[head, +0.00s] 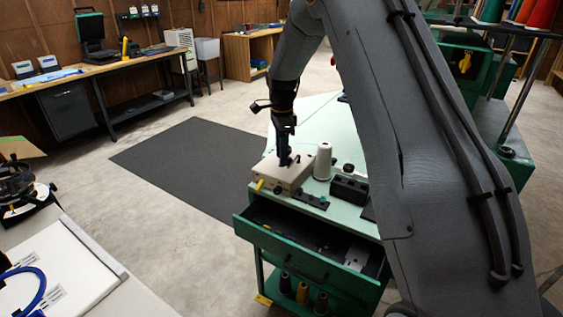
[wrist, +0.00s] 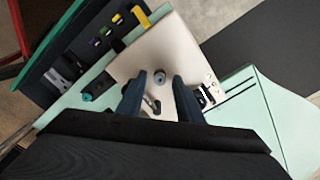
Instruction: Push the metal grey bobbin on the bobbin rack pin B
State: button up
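My gripper (head: 285,160) points down over a cream-white box (head: 283,173) on the pale green bench top. In the wrist view, my gripper (wrist: 159,88) has its two dark fingers apart. A small grey round piece, likely the metal grey bobbin (wrist: 159,77), shows between the fingertips over the box (wrist: 185,48); I cannot tell whether a finger touches it. In the head view the gripper hides it. A dark strip with small pegs, likely the bobbin rack (head: 311,200), lies in front of the box; it also shows in the wrist view (wrist: 98,86). Pin letters are not readable.
A white thread cone (head: 323,161) and a black block (head: 349,189) stand right of the box. The green drawer (head: 305,262) below hangs open. A yellow piece (head: 260,185) is at the box's left corner. A dark mat (head: 180,160) lies on the floor behind.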

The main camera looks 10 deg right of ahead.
grip_shut()
jog(key=shift+r, duration=0.1)
jog(key=shift+r+p, duration=0.95)
jog(key=shift+r, duration=0.75)
